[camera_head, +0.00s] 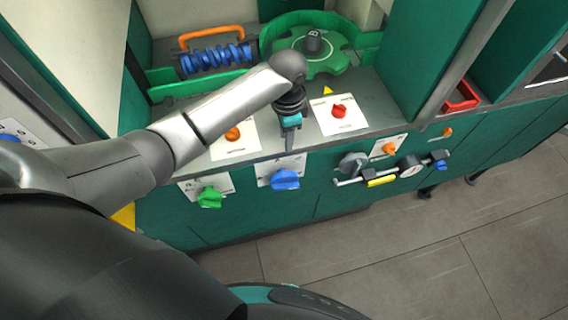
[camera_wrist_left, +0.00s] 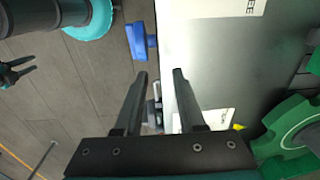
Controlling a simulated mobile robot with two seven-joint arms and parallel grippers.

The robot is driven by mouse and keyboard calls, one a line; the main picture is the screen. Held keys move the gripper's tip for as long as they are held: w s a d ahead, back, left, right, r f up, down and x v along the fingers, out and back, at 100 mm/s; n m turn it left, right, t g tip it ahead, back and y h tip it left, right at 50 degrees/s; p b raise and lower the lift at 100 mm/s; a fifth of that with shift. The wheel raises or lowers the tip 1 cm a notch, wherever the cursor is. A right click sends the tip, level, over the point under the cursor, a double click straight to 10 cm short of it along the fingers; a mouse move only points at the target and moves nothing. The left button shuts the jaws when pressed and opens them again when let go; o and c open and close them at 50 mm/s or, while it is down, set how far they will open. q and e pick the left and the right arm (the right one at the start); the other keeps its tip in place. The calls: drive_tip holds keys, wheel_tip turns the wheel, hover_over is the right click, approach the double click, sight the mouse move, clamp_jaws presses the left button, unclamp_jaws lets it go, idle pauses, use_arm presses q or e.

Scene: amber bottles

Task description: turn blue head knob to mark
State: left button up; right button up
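The blue head knob (camera_head: 285,180) sits on a white plate (camera_head: 262,168) on the front of the green bench. It also shows in the left wrist view (camera_wrist_left: 140,42), beyond the fingertips and to their left. My left gripper (camera_head: 290,138) points down at the bench's front edge, above the knob and apart from it. In the left wrist view its two fingers (camera_wrist_left: 160,72) are spread with nothing held between them. The knob's mark is too small to make out. A dark two-pronged shape at the left wrist view's left edge looks like my right gripper (camera_wrist_left: 18,70), prongs apart.
A green knob (camera_head: 209,197) is left of the blue one; an orange knob (camera_head: 389,149) and a gauge (camera_head: 411,166) are right. A red knob (camera_head: 339,111) and a green wheel (camera_head: 325,62) are on top. The floor in front is clear.

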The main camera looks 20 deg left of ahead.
use_arm(q)
drive_tip(key=s+a, duration=0.1)
drive_tip(key=s+a+t+h, duration=0.1)
drive_tip(key=a, duration=0.1)
drive_tip(key=shift+a+p, duration=0.2)
drive_tip(key=shift+p, duration=0.1)
drive_tip(key=s+a+r+t+h, duration=0.1)
drive_tip(key=s+a+r+h, duration=0.15)
drive_tip(key=s, duration=0.25)
approach(281, 174)
drive_tip(key=shift+h, duration=0.25)
drive_tip(key=b+x, duration=0.3)
drive_tip(key=x, duration=0.3)
drive_tip(key=shift+a+f+b, duration=0.1)
drive_tip(key=shift+f+b, duration=0.2)
drive_tip(key=shift+b+x, duration=1.35)
drive_tip(key=shift+b, duration=0.05)
drive_tip(key=shift+c, duration=0.3)
clamp_jaws()
